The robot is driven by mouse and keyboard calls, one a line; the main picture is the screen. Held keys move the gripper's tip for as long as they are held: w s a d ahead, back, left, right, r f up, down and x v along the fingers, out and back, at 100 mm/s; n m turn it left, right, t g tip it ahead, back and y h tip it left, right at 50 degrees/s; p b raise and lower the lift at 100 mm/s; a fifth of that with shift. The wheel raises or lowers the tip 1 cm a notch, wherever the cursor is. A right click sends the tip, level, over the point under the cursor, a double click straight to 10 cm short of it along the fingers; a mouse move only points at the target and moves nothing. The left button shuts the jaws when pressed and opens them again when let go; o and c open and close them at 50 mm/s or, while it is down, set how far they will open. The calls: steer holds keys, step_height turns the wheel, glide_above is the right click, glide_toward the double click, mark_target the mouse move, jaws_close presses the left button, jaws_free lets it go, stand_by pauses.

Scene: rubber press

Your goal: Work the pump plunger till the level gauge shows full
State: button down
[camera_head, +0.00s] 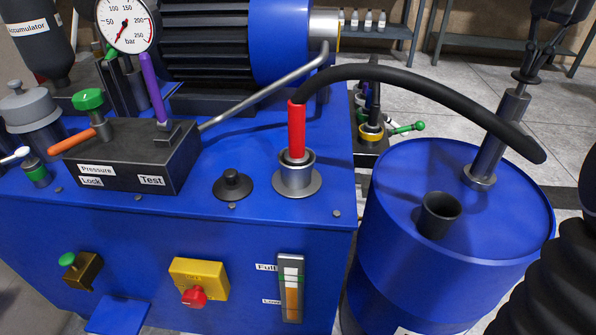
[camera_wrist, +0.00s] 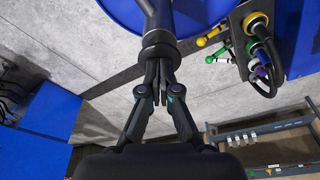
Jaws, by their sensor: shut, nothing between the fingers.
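The drum pump is a slanted grey tube (camera_head: 498,130) on top of the blue drum (camera_head: 400,205). My gripper (camera_head: 526,76) is at the pump's upper end, fingers shut and pointing down at its top. In the wrist view my gripper (camera_wrist: 160,72) is shut with its tips at the dark collar (camera_wrist: 158,42) of the pump. The level gauge (camera_head: 291,288) is on the front of the blue tank, labelled Full and Low. Its orange column stands below the Full mark.
A black open cup (camera_head: 438,214) stands on the drum lid. A rack of coloured fittings (camera_head: 371,130) stands behind the drum.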

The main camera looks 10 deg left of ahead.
steer(key=shift+f, duration=0.5)
step_height(320, 180, up, 5)
steer(key=p, duration=0.5)
steer(key=shift+r, duration=0.1)
steer(key=shift+r+p, duration=0.65)
steer(key=shift+r, duration=0.2)
steer(key=shift+f+b, duration=2.45)
steer(key=shift+f, duration=1.1)
step_height(320, 180, up, 5)
steer(key=p, duration=0.5)
steer(key=shift+r, duration=1.05)
